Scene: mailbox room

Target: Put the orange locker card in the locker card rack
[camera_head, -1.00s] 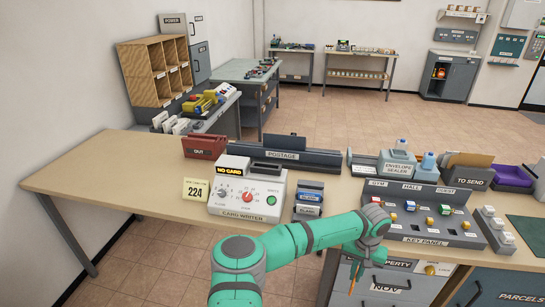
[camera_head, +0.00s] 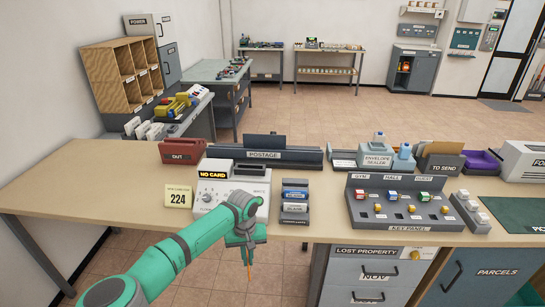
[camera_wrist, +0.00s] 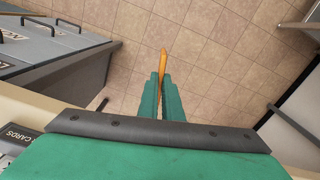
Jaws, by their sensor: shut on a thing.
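My gripper (camera_head: 248,258) is shut on the orange locker card (camera_head: 250,273), which hangs point-down and looks very thin, seen edge-on. It is in front of the table, below the front edge, with floor behind it. In the wrist view the card (camera_wrist: 163,62) sticks out beyond the two green fingers of my gripper (camera_wrist: 161,82). The locker card rack (camera_head: 294,217) is a small dark stand on the table, up and to the right of my gripper, apart from it. Blue and white cards show in it. Part of its label shows in the wrist view (camera_wrist: 18,138).
The card writer (camera_head: 212,190), reading "NO CARD", stands left of the rack, partly hidden by my arm. The key panel (camera_head: 405,210) stands to the right. The postage unit (camera_head: 262,155) is behind. Drawers (camera_head: 372,275) are under the table at right. Bare tabletop (camera_head: 90,180) lies at left.

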